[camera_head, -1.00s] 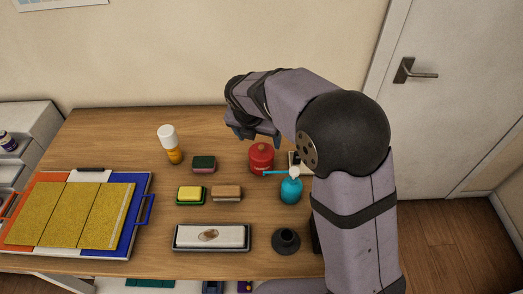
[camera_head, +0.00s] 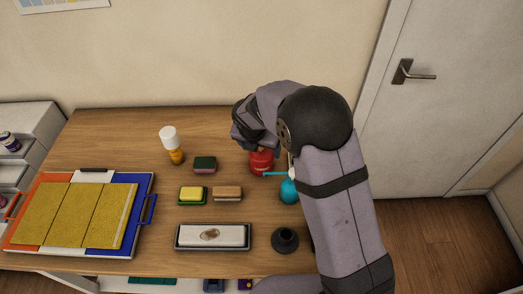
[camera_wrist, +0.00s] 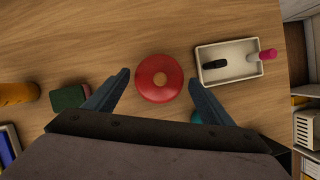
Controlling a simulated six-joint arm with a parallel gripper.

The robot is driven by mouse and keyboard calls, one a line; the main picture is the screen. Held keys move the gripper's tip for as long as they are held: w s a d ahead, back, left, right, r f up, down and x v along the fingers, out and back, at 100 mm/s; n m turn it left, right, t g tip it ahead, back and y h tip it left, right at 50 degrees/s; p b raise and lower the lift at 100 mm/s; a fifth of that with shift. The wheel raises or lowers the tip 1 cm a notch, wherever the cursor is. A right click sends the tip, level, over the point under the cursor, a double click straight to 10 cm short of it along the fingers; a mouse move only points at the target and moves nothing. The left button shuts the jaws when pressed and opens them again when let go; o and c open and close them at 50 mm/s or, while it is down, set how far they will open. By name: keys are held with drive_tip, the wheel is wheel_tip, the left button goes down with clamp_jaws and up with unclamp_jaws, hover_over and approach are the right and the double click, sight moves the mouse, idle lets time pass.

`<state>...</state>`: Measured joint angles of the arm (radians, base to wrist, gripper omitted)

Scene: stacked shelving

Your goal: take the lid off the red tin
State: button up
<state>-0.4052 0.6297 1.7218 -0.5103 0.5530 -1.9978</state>
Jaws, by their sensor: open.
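The red tin (camera_head: 262,163) stands upright on the wooden table, its upper part hidden behind my arm in the head view. My gripper (camera_wrist: 158,77) is open, with one finger on each side of the lid and a gap between each finger and the lid. In the head view the fingers are mostly hidden by my arm.
A blue spray bottle (camera_head: 289,190) stands close to the tin. A small white tray (camera_wrist: 229,66) with a black and a pink item lies beside it. Sponges (camera_head: 204,165) and an orange bottle (camera_head: 171,145) stand left. A white-and-grey tray (camera_head: 212,236) and dark round base (camera_head: 285,240) are nearer.

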sight(261, 151)
drive_tip(key=shift+s, duration=0.1)
drive_tip(key=c, duration=1.4)
drive_tip(key=shift+s, duration=0.15)
drive_tip(key=shift+c, duration=0.7)
drive_tip(key=shift+s+f, duration=0.1)
drive_tip(key=shift+f, duration=0.05)
drive_tip(key=shift+r, duration=0.45)
drive_tip(key=c, duration=0.3)
drive_tip(key=r, duration=0.3)
drive_tip(key=r+b, duration=0.1)
drive_tip(key=r, duration=0.5)
drive_tip(key=shift+w+r+b, duration=0.25)
drive_tip(key=shift+w+b, duration=0.1)
drive_tip(key=shift+b, duration=0.05)
clamp_jaws()
